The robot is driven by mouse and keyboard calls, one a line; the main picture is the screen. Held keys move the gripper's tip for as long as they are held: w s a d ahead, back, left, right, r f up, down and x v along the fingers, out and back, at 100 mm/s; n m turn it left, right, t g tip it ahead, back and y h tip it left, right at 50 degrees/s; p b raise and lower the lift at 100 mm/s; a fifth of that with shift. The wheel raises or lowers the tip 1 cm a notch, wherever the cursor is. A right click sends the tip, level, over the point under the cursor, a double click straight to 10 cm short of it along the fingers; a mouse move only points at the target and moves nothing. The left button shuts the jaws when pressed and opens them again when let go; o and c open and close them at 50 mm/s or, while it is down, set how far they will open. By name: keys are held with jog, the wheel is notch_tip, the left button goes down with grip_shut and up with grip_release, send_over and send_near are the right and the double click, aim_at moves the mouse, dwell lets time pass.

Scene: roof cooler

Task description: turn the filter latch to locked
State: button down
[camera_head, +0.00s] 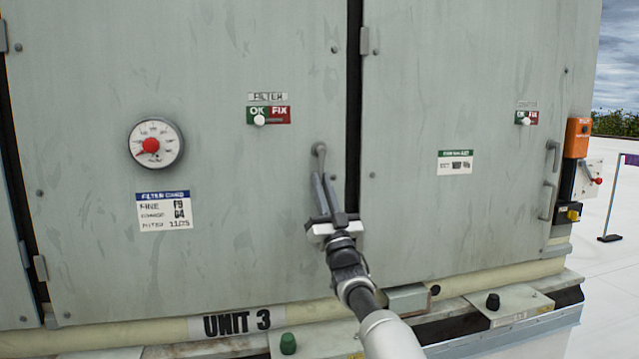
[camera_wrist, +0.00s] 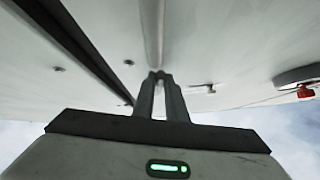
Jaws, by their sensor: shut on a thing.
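The filter latch (camera_head: 319,156) is a small grey handle on the middle cabinet door, left of the dark door gap. Its rounded upper end shows above my fingertips and its lower part is hidden between them. My gripper (camera_head: 318,178) reaches up from below and is shut on the latch. In the wrist view, my gripper (camera_wrist: 161,77) has its two fingers close together, their tips at the latch. The filter label plate (camera_head: 268,115), with green OK and red FIX halves and a white knob, sits above and left of the latch.
A round gauge (camera_head: 155,144) with a red centre and a filter card (camera_head: 164,211) are on the door to the left. A second door with a label (camera_head: 455,162) is to the right. A ledge (camera_head: 510,302) with knobs runs below; an orange box (camera_head: 577,137) is far right.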

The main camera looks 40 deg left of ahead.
jog(key=shift+w+d+r+n+g+y, duration=0.25)
jog(key=shift+n+g+y, duration=0.25)
jog(key=shift+n, duration=0.4)
jog(key=shift+g, duration=0.3)
jog(key=c, duration=1.8)
grip_release()
jog(key=shift+o, duration=0.2)
jog(key=shift+a+f, duration=0.1)
jog(key=shift+f, duration=0.05)
jog(key=shift+f, duration=0.2)
jog(key=b+v, duration=0.1)
jog(key=v, duration=1.6)
jog(key=shift+d+b, duration=0.2)
jog(key=shift+b, duration=0.2)
